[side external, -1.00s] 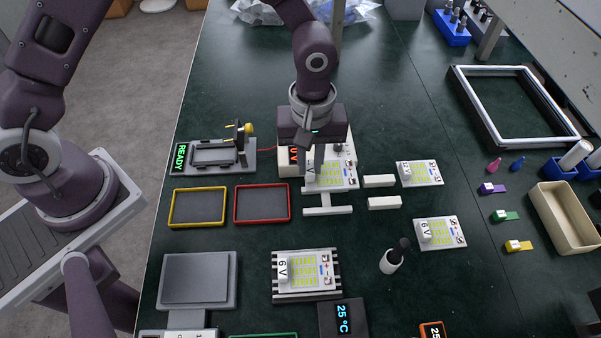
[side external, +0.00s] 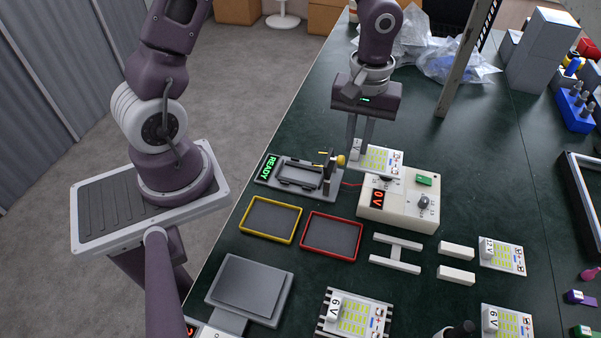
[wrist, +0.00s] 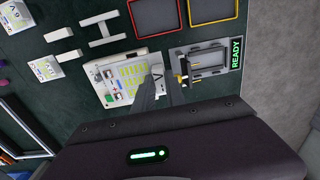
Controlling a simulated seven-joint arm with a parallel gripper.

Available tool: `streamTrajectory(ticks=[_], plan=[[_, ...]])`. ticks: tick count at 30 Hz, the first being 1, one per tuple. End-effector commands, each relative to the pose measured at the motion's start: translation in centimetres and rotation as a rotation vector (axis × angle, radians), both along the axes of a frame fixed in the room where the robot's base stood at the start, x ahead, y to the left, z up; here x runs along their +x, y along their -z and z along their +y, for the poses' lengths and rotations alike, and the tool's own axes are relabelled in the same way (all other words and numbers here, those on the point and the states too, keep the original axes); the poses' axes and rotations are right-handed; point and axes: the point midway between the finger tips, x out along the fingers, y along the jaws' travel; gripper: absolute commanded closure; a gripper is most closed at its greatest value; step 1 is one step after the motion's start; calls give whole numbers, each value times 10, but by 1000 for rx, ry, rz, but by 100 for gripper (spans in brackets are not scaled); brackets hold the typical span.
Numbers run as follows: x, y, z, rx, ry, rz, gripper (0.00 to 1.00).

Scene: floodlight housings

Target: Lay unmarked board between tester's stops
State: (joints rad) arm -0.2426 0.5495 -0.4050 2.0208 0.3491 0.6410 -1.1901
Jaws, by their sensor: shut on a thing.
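My gripper (side external: 361,143) is shut on a white board (side external: 382,161) with yellow-green cells and holds it level in the air. The board also shows in the wrist view (wrist: 128,78), with a white block at its gripped end; part of a letter shows there, but I cannot read the full marking. The tester (side external: 298,176), with a green READY display, a grey frame bed and a yellow knob, lies left of the held board. Its bed is empty; it also shows in the wrist view (wrist: 208,60). Its individual stops are too small to tell apart.
A supply box (side external: 400,205) showing 0V stands below and right of the held board. Yellow (side external: 270,220) and red (side external: 331,237) trays are empty. A 6V board lies on a ribbed rest (side external: 325,322). A 12V board (side external: 502,255) lies at right.

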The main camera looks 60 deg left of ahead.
Motion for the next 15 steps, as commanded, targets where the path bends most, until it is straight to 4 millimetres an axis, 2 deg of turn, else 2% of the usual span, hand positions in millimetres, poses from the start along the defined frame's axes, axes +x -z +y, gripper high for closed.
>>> streamTrajectory(ticks=[1, 3, 6, 9, 15], plan=[[-5, 0, 24, 1, -13, 1, 100], [-16, 0, 55, 0, -12, 1, 100], [-35, 0, 92, -1, -7, -1, 100], [-53, 0, 118, 0, -1, -3, 100], [-81, 0, 148, 0, 6, -4, 100]])
